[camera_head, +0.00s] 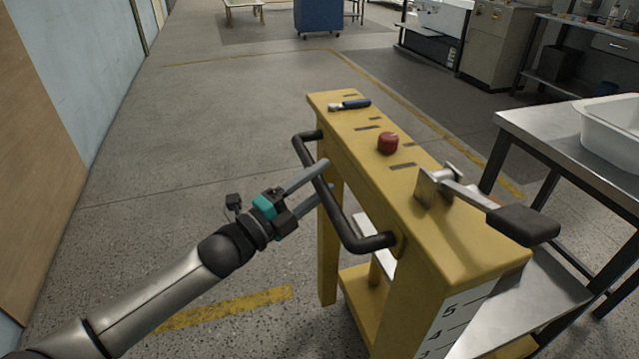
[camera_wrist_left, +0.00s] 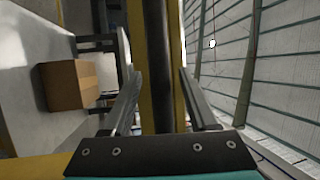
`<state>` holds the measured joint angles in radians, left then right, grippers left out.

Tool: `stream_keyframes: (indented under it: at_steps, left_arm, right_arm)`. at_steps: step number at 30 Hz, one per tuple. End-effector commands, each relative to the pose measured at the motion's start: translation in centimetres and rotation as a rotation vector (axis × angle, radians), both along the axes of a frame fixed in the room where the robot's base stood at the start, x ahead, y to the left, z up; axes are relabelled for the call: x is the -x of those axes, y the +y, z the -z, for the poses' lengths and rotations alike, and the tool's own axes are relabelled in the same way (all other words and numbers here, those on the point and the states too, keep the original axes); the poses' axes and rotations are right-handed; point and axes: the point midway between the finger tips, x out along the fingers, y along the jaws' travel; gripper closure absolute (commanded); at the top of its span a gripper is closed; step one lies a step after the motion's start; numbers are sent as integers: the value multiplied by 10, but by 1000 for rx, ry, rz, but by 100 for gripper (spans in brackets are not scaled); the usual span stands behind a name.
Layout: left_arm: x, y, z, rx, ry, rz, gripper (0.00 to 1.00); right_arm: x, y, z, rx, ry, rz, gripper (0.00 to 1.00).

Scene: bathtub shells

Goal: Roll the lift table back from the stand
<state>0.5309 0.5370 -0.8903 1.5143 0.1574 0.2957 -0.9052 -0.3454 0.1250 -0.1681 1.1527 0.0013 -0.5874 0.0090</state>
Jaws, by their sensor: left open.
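The lift table (camera_head: 365,135) is yellow, with a black handle bar (camera_head: 338,208) on its left side, a red knob (camera_head: 387,143) and a lever with a black pad (camera_head: 525,226) on top. My left gripper (camera_head: 322,180) is open at the handle, its two fingers on either side of the bar. In the left wrist view the dark bar (camera_wrist_left: 156,60) runs between the open fingers (camera_wrist_left: 162,98), with gaps beside it. The stand, a steel-topped table (camera_head: 560,142), is at the right and carries a white tub (camera_head: 612,135). My right gripper is not in view.
The floor (camera_head: 215,130) left of and beyond the lift table is clear. A wall (camera_head: 75,75) runs along the left. A blue cabinet (camera_head: 318,15) is far back. A cardboard box (camera_wrist_left: 70,85) shows in the left wrist view.

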Motion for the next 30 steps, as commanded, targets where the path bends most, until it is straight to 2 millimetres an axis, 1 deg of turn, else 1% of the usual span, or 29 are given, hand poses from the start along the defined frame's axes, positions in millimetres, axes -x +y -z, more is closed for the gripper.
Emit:
stream_keyframes:
  at_steps: [9,25,30]
  left_arm:
    - [-2,-2,-1,0,0,0,41]
    - [-1,-2,-1,0,0,0,100]
    - [-1,-2,-1,0,0,0,100]
  right_arm:
    - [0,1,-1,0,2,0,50]
    - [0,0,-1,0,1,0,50]
    - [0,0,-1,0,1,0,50]
